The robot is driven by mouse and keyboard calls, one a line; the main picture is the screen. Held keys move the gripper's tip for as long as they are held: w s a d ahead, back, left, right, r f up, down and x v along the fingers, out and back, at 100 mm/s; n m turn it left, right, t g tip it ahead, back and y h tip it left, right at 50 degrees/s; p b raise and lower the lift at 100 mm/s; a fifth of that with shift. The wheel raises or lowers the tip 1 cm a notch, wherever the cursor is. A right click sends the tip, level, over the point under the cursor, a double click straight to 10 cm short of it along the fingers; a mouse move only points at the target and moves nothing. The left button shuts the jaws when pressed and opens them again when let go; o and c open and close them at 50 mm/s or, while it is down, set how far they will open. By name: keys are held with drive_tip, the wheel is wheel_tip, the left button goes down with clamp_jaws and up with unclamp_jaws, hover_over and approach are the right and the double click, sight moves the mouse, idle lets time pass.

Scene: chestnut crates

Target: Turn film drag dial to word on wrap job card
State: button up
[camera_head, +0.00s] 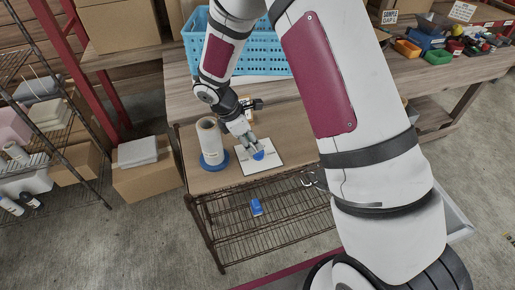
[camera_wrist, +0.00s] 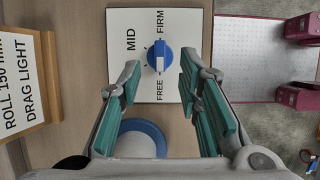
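The blue film drag dial (camera_wrist: 165,50) with a white bar sits on a white plate (camera_wrist: 120,20) printed MID, FIRM and FREE; any further word is hidden behind a finger. The dial also shows in the head view (camera_head: 259,155), partly covered by my gripper. The bar lies along the FIRM–FREE line; I cannot tell which end is the pointer. The wrap job card (camera_wrist: 18,85), on a wooden holder, reads "ROLL 150 mm" and "DRAG LIGHT". My gripper (camera_wrist: 160,68) is open, its two green-padded fingers on either side of the dial with visible gaps.
A white film roll (camera_head: 208,135) on a blue base (camera_head: 214,161) stands left of the plate. A blue crate (camera_head: 262,60) is behind on the bench. A wire shelf (camera_head: 270,220) lies below, with a small blue item (camera_head: 256,207) on it.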

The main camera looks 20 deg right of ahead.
sight(257, 151)
drive_tip(key=shift+p+x, duration=0.3)
drive_tip(key=shift+x, duration=2.1)
drive_tip(key=shift+r, duration=0.1)
clamp_jaws()
